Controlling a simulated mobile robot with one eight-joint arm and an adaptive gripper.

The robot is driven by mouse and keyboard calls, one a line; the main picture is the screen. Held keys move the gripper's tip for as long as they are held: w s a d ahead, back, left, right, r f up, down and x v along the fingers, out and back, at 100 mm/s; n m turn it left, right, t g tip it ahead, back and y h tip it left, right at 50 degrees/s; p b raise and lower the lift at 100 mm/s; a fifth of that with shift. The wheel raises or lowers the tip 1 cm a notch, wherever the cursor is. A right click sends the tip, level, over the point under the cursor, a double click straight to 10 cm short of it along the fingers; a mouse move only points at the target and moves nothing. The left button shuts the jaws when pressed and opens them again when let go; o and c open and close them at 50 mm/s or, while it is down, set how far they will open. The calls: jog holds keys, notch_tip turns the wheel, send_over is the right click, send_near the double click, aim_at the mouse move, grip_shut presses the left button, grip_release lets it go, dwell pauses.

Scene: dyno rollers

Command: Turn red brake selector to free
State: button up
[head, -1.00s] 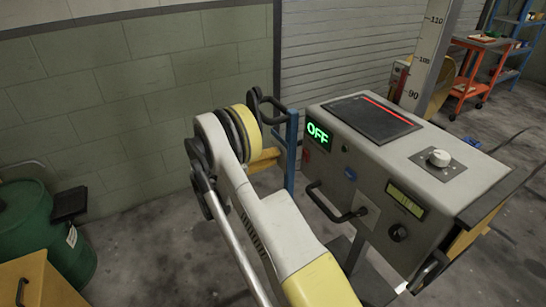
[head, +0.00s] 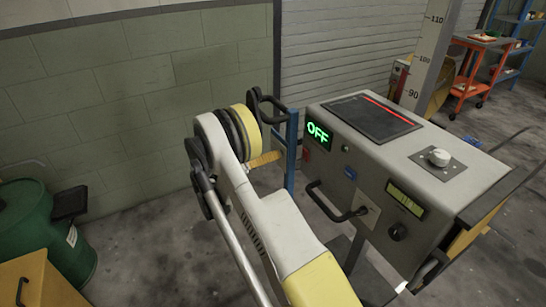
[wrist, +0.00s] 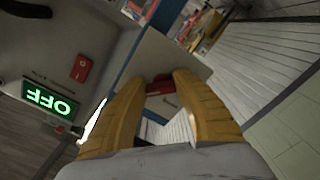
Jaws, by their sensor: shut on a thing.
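In the wrist view, my gripper's two yellow-orange fingers (wrist: 166,80) reach forward and close in on a small dark-red part (wrist: 159,86), which looks like the red brake selector. It sits in front of a grey panel (wrist: 172,52). The fingers hide its sides, and I cannot read its setting or any label. In the head view, a piece of a yellow-orange finger (head: 264,159) shows beside the blue post; the selector itself is hidden there.
The grey console (head: 440,195) stands to the right, with a green OFF display (head: 318,133), a white knob (head: 439,157) and a black handle (head: 335,207). A blue post (head: 291,150) stands close to my gripper. A green drum (head: 40,225) is at left.

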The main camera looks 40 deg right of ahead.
jog(key=o, duration=1.2)
jog(key=shift+a, duration=0.1)
jog(key=v, duration=1.1)
jog(key=shift+a, duration=0.4)
jog(key=shift+w, duration=0.1)
